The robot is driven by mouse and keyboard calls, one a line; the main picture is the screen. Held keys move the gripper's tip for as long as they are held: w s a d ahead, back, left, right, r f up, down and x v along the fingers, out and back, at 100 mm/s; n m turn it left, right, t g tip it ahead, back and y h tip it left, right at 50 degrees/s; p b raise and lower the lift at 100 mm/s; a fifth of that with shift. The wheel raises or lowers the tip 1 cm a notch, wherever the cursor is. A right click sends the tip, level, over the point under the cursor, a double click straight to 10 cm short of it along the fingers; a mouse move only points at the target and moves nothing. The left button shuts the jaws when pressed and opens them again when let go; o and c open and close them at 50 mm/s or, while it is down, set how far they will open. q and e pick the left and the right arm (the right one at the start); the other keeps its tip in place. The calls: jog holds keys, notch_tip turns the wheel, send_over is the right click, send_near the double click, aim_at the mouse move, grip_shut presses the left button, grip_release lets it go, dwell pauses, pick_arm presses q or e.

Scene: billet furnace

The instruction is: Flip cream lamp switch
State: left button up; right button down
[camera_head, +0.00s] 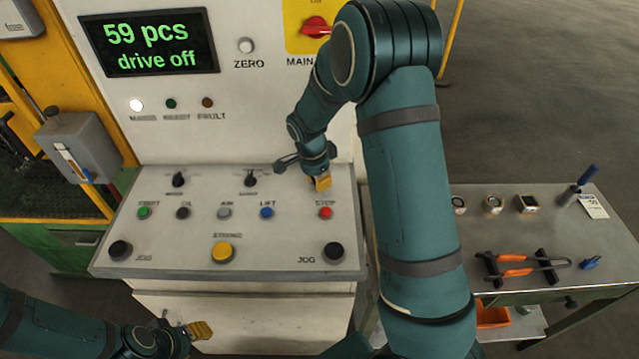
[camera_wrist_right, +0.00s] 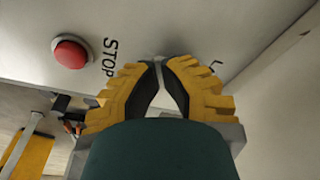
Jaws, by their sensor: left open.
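My right gripper (camera_head: 321,184) is at the upper right of the sloped control panel (camera_head: 190,240), above the red STOP button (camera_head: 325,212). In the right wrist view, its yellow fingertips (camera_wrist_right: 160,64) are brought together close to the panel face, with only a thin gap between the pads. The red STOP button (camera_wrist_right: 71,52) is to their left. I cannot make out the cream lamp switch; the gripper hides that part of the panel. My left gripper (camera_head: 203,330) is open at the lower left, away from the panel.
Two black rotary knobs (camera_head: 178,180), a row of small buttons, a yellow button (camera_head: 222,252) and two black JOG buttons are on the panel. The display (camera_head: 150,42) reads "59 pcs drive off". A side table (camera_head: 540,225) with orange-handled tongs (camera_head: 520,265) stands at the right.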

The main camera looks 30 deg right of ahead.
jog(key=shift+f, duration=0.4)
jog(key=shift+r, duration=0.15)
jog(key=shift+r+p, duration=2.15)
jog(key=shift+r, duration=1.25)
